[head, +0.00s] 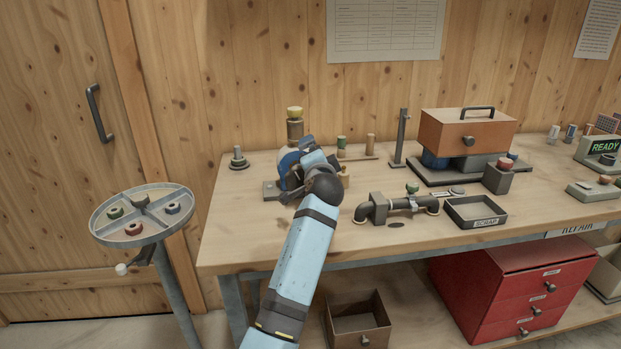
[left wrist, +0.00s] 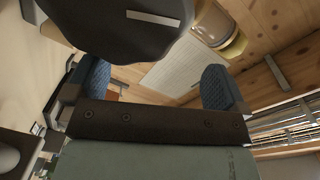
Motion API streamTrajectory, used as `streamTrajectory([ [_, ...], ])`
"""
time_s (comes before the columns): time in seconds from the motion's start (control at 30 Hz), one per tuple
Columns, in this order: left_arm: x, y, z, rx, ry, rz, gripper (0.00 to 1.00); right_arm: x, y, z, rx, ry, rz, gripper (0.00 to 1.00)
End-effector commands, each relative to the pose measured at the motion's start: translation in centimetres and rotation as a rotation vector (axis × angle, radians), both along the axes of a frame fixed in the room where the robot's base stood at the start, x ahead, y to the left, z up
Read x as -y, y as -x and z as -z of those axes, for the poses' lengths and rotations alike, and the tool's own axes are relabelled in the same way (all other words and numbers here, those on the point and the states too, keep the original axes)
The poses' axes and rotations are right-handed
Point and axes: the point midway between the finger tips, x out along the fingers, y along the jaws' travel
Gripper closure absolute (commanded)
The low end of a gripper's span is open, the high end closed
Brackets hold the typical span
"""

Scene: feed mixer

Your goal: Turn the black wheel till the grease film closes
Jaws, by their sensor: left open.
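A bench device (head: 270,190) with a grey base stands at the left part of the bench, and a yellow-topped cup (head: 295,112) rises behind it. The cup also shows in the left wrist view (left wrist: 232,45). My left gripper (left wrist: 156,76) is open, its two blue-padded fingers wide apart with nothing seen gripped. A dark rounded part (left wrist: 115,28) with a pale strip is close by at the top of the left wrist view; I cannot tell if it is the black wheel. In the head view my arm hides most of the device, including any wheel and film. My right gripper is not in view.
A round tray on a stand (head: 112,240) is left of the bench. A pipe piece (head: 375,210), a scrap tray (head: 460,222) and an orange-lidded unit (head: 468,132) stand to the right. The bench front between device and pipe is partly covered by my arm.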

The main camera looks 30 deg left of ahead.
Motion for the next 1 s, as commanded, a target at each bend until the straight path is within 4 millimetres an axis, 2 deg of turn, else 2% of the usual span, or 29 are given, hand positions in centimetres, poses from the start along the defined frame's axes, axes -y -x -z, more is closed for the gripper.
streamTrajectory([
  [0.03,-2.8,0.6,-4.5,0.032,-0.029,-0.052,0.0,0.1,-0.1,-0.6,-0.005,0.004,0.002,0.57],
  [0.2,-2.5,0.5,-8.1,0.027,-0.023,-0.047,0.0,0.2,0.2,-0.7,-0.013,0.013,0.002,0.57],
  [0.4,-2.2,0.4,-11.2,0.022,-0.018,-0.042,0.0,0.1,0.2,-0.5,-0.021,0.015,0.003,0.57],
  [0.63,-2.1,0.3,-12.5,0.018,-0.016,-0.041,0.0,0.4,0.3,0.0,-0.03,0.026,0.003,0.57],
  [1.0,-2.0,0.5,-12.0,0.017,-0.012,-0.034,0.0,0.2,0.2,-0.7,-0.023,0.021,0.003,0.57],
])
